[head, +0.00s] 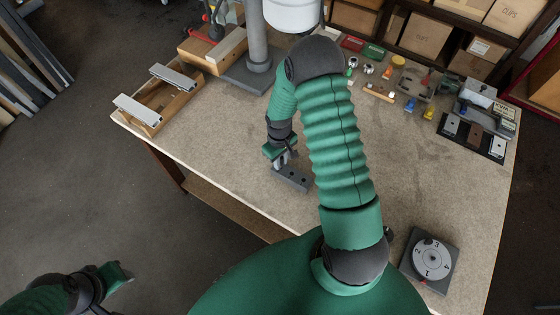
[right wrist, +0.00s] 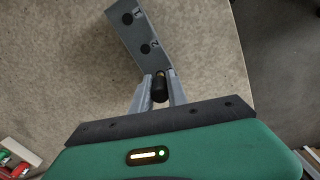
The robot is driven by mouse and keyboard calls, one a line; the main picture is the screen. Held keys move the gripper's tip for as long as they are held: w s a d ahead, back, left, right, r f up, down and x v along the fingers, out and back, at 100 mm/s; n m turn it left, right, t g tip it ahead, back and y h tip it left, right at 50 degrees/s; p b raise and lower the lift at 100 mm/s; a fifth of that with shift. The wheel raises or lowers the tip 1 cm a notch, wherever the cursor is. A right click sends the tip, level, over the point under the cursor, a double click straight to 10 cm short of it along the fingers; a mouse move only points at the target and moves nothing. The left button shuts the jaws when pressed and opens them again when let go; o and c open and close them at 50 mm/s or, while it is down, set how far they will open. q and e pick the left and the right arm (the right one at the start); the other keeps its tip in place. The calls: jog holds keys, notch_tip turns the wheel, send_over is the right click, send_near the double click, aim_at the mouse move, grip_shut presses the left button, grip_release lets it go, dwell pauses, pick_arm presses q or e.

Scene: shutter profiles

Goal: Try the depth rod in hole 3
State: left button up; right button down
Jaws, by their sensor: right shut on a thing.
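A dark grey block (head: 291,178) with holes lies on the bench near its front edge. In the right wrist view the block (right wrist: 137,37) shows holes marked 1 and 2; the end nearest my gripper, where hole 3 would be, is hidden. My right gripper (head: 281,160) is over that end of the block. Its fingers (right wrist: 159,92) are shut on the black depth rod (right wrist: 160,88). I cannot tell whether the rod's tip is in a hole or above it. My left gripper (head: 122,274) is off the bench at lower left, and its jaws are unclear.
A dial (head: 432,260) numbered 1 to 4 sits at the front right, its red mark by 1. A wooden fixture (head: 155,107) stands at the left edge. A grey column (head: 257,45) and small parts (head: 380,91) are farther back. The bench around the block is clear.

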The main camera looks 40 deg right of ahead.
jog(key=shift+r+p, duration=2)
jog(key=shift+r, duration=0.65)
